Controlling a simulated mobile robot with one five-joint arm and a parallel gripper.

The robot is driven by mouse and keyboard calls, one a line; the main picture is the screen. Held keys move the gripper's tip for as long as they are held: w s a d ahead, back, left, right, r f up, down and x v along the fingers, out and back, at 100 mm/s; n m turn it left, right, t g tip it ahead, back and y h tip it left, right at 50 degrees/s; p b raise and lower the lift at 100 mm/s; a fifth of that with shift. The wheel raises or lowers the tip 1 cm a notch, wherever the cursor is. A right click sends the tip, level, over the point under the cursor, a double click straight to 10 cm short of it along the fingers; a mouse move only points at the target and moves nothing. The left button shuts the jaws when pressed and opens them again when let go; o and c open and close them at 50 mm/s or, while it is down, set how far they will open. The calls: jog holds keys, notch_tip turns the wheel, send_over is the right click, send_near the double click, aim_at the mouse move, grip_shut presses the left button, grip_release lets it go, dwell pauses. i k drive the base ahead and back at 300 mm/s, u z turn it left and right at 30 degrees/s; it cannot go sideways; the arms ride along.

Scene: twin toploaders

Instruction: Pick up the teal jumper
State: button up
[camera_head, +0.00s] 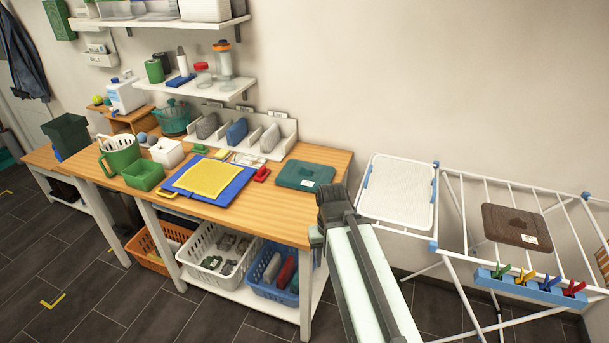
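The teal jumper (305,176) looks like a flat, folded teal piece with a small white label. It lies on the right end of the wooden table, near the back edge. My gripper (334,194) is at the end of my arm, by the table's right end, just right of and in front of the jumper in the picture. I see it from behind and above, and its fingers are not clear. I see nothing held in it. I cannot tell its height above the table.
Left of the jumper are a red-handled item (262,174) and a yellow cloth on a blue mat (231,193). A divided white organiser (287,142) stands behind. A drying rack (450,215) with a brown folded piece (516,226) is at right. Baskets fill the lower shelf.

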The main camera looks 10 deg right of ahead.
aim_at(302, 175)
jog(key=z, duration=0.1)
jog(key=i, duration=1)
jog(key=u, duration=0.5)
jog(key=k, duration=1.35)
jog(key=u, duration=0.75)
jog(key=i, duration=1.45)
jog(key=u, duration=0.6)
jog(key=k, duration=0.65)
jog(key=u, duration=0.25)
jog(key=i, duration=0.65)
jog(key=z, duration=0.1)
